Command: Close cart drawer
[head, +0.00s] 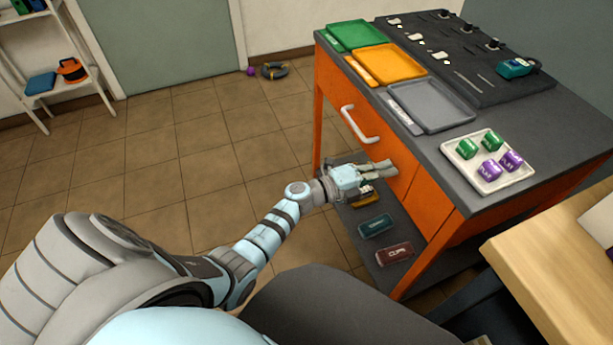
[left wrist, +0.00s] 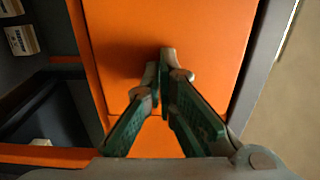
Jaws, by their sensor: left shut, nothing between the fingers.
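The orange cart (head: 428,207) stands at the right with a dark grey top. Its orange drawer front (head: 345,92) carries a white bar handle (head: 360,124) and looks flush or nearly flush with the cart's face; a small gap cannot be ruled out. My left gripper (head: 393,168) is shut and empty, its fingertips at the drawer front, to the right of and below the handle. In the left wrist view the closed fingertips (left wrist: 168,57) point at the orange drawer front (left wrist: 210,35); whether they touch it is unclear. My right gripper is not in view.
On the cart top are green (head: 357,36), orange (head: 387,64) and grey (head: 432,106) trays, and a white tray (head: 489,184) with green and purple blocks. Labelled boxes (head: 394,254) lie on the lower shelf. A wooden table (head: 555,255) stands close at right.

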